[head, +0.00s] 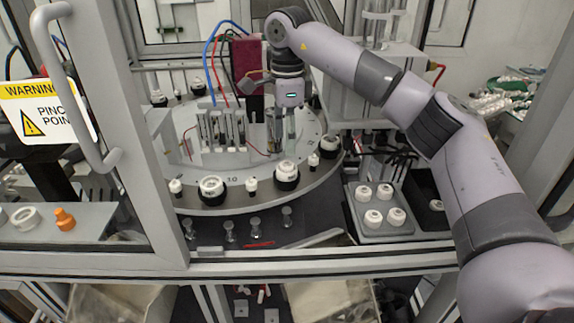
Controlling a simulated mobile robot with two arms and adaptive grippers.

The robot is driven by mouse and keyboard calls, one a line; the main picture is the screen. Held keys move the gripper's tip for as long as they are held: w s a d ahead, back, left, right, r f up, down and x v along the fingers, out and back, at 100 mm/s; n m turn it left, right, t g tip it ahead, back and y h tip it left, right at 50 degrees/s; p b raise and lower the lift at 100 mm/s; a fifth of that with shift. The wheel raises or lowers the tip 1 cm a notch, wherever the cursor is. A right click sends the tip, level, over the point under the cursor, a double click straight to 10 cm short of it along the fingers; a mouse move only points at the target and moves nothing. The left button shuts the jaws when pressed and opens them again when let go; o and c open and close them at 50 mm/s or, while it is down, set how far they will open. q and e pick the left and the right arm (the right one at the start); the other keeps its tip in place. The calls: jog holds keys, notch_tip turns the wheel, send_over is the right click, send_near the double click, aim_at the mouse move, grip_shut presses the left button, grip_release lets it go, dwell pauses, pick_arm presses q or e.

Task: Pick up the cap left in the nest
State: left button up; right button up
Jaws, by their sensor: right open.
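My right gripper (283,142) points down over the grey round dial (247,188), its fingers open beside the metal fixture at the dial's middle. Black nests stand around the dial's rim. One nest in front of the gripper holds a white cap-like part (287,168). Another to its left holds a white ring-shaped part (211,186). A dark nest (330,146) sits at the dial's right edge. I cannot tell which nest holds the cap named in the task, or whether anything is between the fingers. My left gripper is not in view.
A grey tray (378,234) with several white caps stands right of the dial. The metal fixture (222,140) and a dark red block (249,62) with hoses crowd the gripper's left. The cell's frame post (128,150) and front rail (330,263) border the opening.

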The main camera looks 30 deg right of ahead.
aim_at(287, 163)
notch_tip(287, 163, down, 5)
jog(key=shift+a+p, duration=0.1)
jog(key=shift+p, duration=0.75)
jog(key=shift+f, duration=0.55)
jog(key=shift+c, duration=0.6)
jog(key=shift+s, duration=0.1)
jog(key=c, duration=0.7)
